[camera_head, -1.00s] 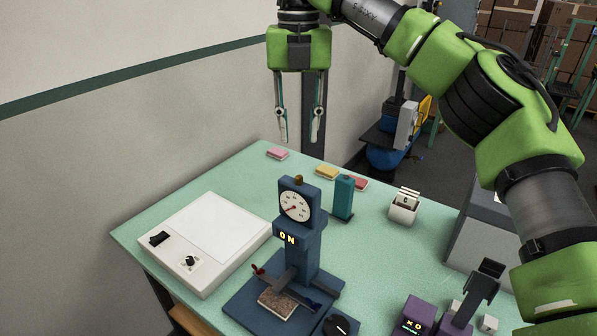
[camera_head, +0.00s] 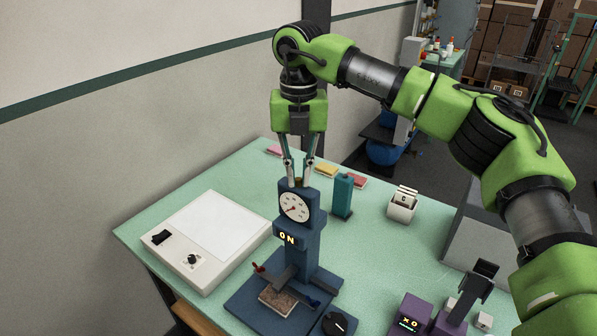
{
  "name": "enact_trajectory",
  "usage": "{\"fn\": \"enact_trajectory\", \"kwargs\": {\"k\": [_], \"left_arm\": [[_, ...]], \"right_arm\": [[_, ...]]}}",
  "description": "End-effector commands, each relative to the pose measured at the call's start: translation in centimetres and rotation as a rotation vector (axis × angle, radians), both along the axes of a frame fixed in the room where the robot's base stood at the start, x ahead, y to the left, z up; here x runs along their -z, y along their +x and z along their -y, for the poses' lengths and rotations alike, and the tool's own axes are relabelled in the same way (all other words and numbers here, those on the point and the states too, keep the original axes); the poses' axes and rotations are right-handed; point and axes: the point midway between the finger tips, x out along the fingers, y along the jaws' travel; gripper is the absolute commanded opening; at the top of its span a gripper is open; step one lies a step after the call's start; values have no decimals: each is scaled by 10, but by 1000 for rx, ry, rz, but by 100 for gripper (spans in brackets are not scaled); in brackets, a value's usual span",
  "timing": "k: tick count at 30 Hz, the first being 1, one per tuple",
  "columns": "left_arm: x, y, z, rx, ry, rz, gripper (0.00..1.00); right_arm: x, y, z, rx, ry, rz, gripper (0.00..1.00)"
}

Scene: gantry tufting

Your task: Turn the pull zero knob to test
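The blue pull tester stands on the bench with a round dial (camera_head: 294,207) and a lit ON display (camera_head: 287,239). A small brown knob (camera_head: 298,183) sits on top of its dial head. My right gripper (camera_head: 298,184) points straight down over the tester, its fingertips on either side of this knob, with only a narrow gap between them. Whether the fingers touch the knob is too small to tell. A black dial knob (camera_head: 335,323) is at the tester's front right, near the bottom edge. My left gripper is not in view.
A teal block (camera_head: 342,196) stands close behind the tester on the right. A white light panel (camera_head: 207,233) lies left, a white card holder (camera_head: 402,205) right, a purple device (camera_head: 412,309) front right. Pink, yellow and red pads lie at the back edge.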

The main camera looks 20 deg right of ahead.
Motion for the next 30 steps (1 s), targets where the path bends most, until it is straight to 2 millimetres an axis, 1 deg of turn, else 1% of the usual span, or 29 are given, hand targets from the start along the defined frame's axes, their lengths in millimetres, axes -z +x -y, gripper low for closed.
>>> {"fn": "enact_trajectory", "kwargs": {"k": [10, 16, 23, 30], "left_arm": [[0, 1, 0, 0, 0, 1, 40], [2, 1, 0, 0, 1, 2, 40], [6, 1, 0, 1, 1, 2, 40], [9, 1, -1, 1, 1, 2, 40]], "right_arm": [[0, 0, 0, -11, 0, 0, 0], [0, 0, 0, -77, 0, 0, 0], [0, 0, 0, -243, 1, 0, 0], [-1, 1, 0, -470, 1, 1, 0]]}}
